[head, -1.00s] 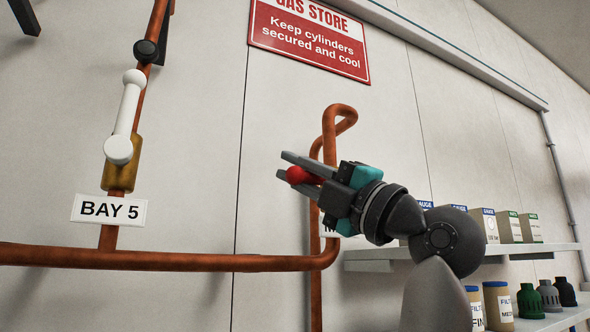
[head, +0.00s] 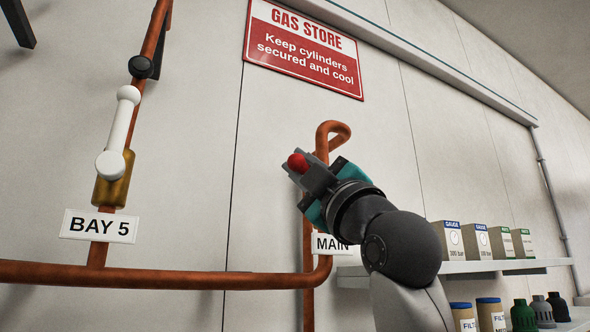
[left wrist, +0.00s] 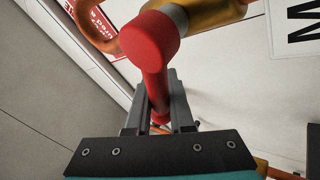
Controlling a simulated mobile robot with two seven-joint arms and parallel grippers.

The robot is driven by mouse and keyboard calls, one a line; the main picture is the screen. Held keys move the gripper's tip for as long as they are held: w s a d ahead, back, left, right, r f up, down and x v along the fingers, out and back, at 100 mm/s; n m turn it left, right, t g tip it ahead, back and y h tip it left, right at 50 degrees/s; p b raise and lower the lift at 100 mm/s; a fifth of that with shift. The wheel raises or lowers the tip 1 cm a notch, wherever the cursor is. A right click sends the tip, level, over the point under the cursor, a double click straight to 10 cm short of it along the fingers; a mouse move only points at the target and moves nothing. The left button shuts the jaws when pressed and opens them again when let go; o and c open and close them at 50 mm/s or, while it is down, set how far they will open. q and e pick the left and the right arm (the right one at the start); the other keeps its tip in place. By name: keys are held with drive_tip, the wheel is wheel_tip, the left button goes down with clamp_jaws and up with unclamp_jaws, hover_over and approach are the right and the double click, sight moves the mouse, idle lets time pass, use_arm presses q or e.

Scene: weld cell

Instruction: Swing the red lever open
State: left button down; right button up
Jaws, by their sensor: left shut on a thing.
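The red lever's end (head: 297,163) shows between the fingers of my left gripper (head: 298,170) in the head view. My left gripper is shut on the red lever, near the copper pipe by the MAIN sign. The rest of the lever is hidden behind the gripper there. In the left wrist view the red lever (left wrist: 152,62) runs from its thick round hub down between the two grey fingers (left wrist: 158,108). The hub joins a brass valve body (left wrist: 212,12) on the pipe. My right gripper is not in view.
A white lever (head: 119,132) on another pipe stands at the left above the BAY 5 sign (head: 98,226). The MAIN sign (head: 328,244) is partly behind my arm. Copper pipe (head: 170,275) crosses low. Shelves with boxes (head: 475,240) are at the right.

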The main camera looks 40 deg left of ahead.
use_arm(q)
drive_tip(key=shift+w+d+r+m+t, duration=0.1)
drive_tip(key=shift+w+r+m+t, duration=0.1)
drive_tip(key=shift+m+t, duration=0.55)
drive_tip(key=c, duration=0.8)
unclamp_jaws()
drive_tip(key=shift+d+r+b+v, duration=0.1)
drive_tip(key=shift+b+v, duration=1.55)
drive_tip(key=shift+v, duration=2.2)
drive_tip(key=shift+d+r+b+v, duration=0.15)
drive_tip(key=shift+b+v, duration=1.5)
drive_tip(key=shift+v, duration=2.2)
drive_tip(key=shift+s, duration=0.1)
